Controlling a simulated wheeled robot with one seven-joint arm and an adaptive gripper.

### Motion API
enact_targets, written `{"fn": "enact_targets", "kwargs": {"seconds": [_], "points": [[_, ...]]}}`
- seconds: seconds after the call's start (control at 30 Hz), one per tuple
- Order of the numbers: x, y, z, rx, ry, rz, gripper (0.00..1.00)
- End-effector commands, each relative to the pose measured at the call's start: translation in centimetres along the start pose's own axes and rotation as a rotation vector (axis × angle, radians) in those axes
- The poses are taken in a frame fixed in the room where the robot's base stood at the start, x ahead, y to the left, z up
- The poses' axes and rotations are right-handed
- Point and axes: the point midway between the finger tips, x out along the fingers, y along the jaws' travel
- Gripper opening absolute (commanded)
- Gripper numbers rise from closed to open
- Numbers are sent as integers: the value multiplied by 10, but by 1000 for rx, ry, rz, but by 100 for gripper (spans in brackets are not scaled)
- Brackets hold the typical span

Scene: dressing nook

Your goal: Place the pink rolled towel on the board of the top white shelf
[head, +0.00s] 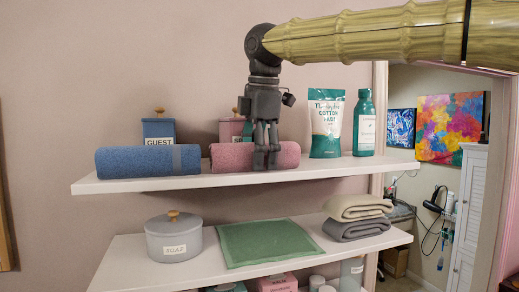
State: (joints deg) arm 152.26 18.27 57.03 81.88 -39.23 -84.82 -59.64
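The pink rolled towel (225,157) lies lengthwise along the front of the top white shelf (330,172), just right of a blue rolled towel (140,161). It appears to rest on the board. My gripper (266,162) points straight down at the towel's middle, and its dark fingers cover part of the towel's front. The fingers look close together from here. Whether they are closed on the towel cannot be told, as anything behind the towel is hidden.
A cotton pads pouch (326,125) and green bottle (365,124) stand to the right. The lower shelf (125,262) holds a soap pot (174,238), green cloth (268,243) and folded towels (357,218).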

Motion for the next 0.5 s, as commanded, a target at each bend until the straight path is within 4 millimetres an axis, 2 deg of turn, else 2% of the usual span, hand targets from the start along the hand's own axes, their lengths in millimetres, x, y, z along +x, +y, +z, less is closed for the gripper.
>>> {"fn": "enact_targets", "kwargs": {"seconds": [0.27,0.37,0.5], "points": [[-3,1,0,0,0,1,71],[-9,1,0,1,0,3,71],[-29,1,-1,2,-1,5,71]]}}
